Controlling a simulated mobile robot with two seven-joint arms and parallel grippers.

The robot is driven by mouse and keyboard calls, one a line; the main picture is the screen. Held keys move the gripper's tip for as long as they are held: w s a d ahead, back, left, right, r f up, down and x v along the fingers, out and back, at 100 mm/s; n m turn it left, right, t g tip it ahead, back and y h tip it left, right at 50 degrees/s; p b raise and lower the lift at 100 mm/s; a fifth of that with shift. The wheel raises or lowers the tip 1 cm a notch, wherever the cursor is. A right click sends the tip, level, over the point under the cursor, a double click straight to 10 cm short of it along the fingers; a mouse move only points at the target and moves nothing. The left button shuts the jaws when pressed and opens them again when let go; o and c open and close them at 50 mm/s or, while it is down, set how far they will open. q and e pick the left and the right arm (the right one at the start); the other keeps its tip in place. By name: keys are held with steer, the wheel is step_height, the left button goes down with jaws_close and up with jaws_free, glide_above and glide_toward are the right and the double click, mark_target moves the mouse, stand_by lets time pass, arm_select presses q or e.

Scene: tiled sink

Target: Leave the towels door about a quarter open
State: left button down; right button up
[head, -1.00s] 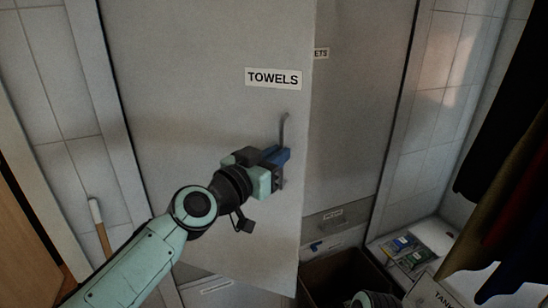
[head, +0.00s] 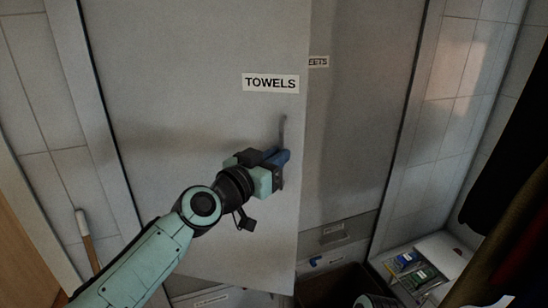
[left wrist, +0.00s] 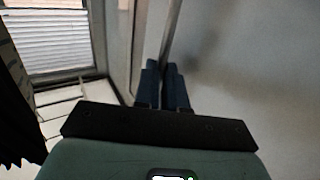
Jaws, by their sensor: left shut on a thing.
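The towels door (head: 200,150) is a tall grey panel with a white TOWELS label (head: 270,83). It stands partly open, with its free right edge out in front of the panel behind it. Its thin upright bar handle (head: 283,130) is near that edge. My left gripper (head: 277,160) is shut on the handle, which hides the handle's middle part. In the left wrist view the blue fingers (left wrist: 163,85) close around the bar handle (left wrist: 173,28).
Behind the door edge is a grey panel (head: 345,130) with a partly hidden label ending in "EETS". Below it are labelled drawers (head: 335,233) and a dark open box (head: 330,285). A white tray (head: 430,262) and dark hanging cloth (head: 515,150) are at right. A broom handle (head: 88,240) leans at left.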

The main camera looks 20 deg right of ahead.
arm_select(q)
steer(key=shift+s+d+f, duration=0.2)
steer(key=shift+s+d, duration=0.3)
steer(key=shift+d, duration=0.1)
steer(key=c, duration=1.4)
jaws_free()
steer(key=shift+c, duration=0.2)
steer(key=shift+o, duration=1.2)
steer(key=shift+s+d, duration=0.1)
steer(key=shift+d, duration=0.1)
arm_select(e)
steer(key=shift+s+d, duration=0.1)
arm_select(q)
steer(key=shift+a+r, duration=0.1)
steer(key=shift+a, duration=0.1)
